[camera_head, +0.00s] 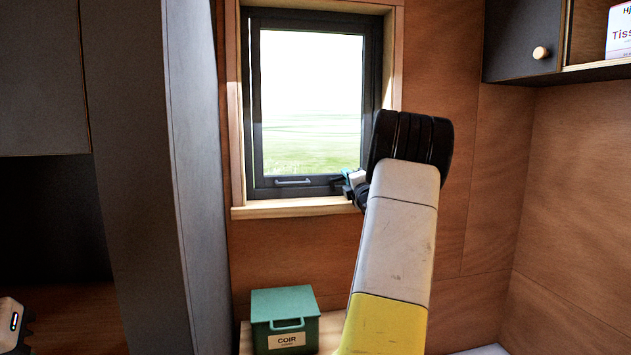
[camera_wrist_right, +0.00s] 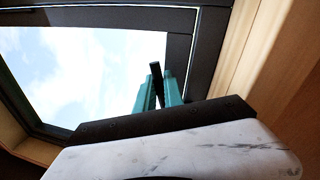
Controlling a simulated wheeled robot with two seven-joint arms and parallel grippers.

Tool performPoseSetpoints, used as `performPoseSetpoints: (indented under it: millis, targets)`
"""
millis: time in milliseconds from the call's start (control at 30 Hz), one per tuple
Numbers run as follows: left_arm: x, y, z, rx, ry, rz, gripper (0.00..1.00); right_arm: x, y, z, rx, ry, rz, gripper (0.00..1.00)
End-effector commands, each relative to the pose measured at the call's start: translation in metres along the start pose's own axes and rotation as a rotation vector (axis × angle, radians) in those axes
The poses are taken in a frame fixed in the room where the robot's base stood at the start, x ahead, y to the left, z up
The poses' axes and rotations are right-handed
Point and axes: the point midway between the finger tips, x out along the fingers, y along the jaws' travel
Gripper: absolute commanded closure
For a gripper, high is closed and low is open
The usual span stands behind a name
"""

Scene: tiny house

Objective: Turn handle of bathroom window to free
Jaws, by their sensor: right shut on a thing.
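The bathroom window (camera_head: 254,120) has a dark frame and looks closed. My right gripper (camera_head: 346,184) is at its lower right corner, reached by my white and yellow arm. In the right wrist view, the teal fingers of my right gripper (camera_wrist_right: 160,92) are shut on a small black window handle (camera_wrist_right: 155,69) at the frame's edge. The handle's end sticks out past the fingertips; its base is hidden.
A wooden sill (camera_head: 290,208) runs below. A green COIR box (camera_head: 285,305) stands under the window. A tall grey panel (camera_head: 190,150) is close on the left, a dark wall cabinet (camera_head: 520,50) at upper right.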

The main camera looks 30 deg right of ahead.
Motion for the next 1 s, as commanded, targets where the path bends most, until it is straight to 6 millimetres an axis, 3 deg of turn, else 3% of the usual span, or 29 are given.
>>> performPoseSetpoints:
  millis: [1000]
  targets:
    - [0.0, 0.0, 0.0, 0.0, 0.0, 0.0, 1.0, 0.008, 0.042, -0.023, -0.939, 0.189, 0.0, 1.0]
